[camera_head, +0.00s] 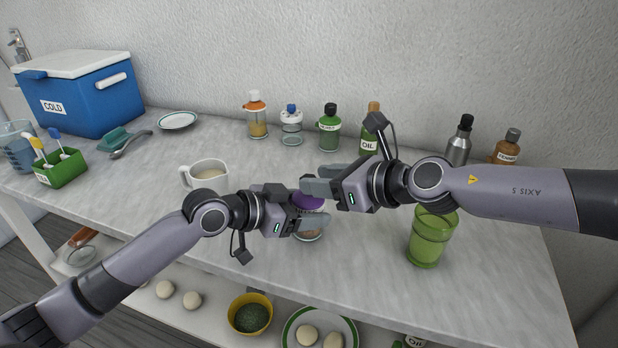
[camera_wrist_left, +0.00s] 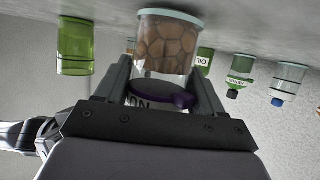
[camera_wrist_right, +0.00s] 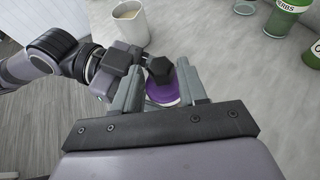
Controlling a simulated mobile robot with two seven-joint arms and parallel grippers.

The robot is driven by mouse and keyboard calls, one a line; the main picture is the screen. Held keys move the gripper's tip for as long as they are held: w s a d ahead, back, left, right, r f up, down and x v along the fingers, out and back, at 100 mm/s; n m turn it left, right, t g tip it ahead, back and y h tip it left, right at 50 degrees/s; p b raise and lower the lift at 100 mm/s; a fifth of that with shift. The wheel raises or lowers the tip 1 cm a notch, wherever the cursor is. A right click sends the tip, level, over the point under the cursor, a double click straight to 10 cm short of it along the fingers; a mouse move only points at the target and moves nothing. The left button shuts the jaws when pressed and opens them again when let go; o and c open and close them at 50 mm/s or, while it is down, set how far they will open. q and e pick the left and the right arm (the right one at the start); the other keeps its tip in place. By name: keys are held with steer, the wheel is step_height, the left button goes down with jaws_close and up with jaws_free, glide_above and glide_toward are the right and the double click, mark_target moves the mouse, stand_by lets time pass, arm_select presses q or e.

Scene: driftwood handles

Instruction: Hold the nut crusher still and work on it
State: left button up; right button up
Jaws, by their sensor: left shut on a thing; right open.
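The nut crusher is a clear jar of brown nuts with a purple top. In the head view its purple top (camera_head: 308,201) shows between my two grippers, and part of its body is hidden. In the left wrist view the nut-filled jar (camera_wrist_left: 167,45) sits between the fingers of my left gripper (camera_wrist_left: 165,75), which is shut on it. My right gripper (camera_head: 318,187) is open beside the top.
A white mug (camera_head: 205,175) stands left of the crusher and a green glass (camera_head: 431,238) stands right. Several bottles, including one of oil (camera_head: 371,128), line the wall. A blue cooler (camera_head: 85,98) and green caddy (camera_head: 62,168) are at left. A lower shelf holds bowls.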

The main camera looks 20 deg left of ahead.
steer(key=shift+x, duration=1.7)
steer(key=c, duration=0.7)
steer(key=shift+s+a+m, duration=0.15)
steer(key=shift+a+m, duration=0.05)
steer(key=shift+m, duration=0.1)
steer(key=shift+s+a+m+t+h, duration=0.15)
steer(key=shift+m+t+h, duration=0.5)
steer(key=shift+t, duration=0.45)
steer(key=shift+m+t+h, duration=1.25)
steer(key=shift+m+t, duration=0.25)
steer(key=shift+m, duration=0.35)
steer(key=shift+d, duration=0.25)
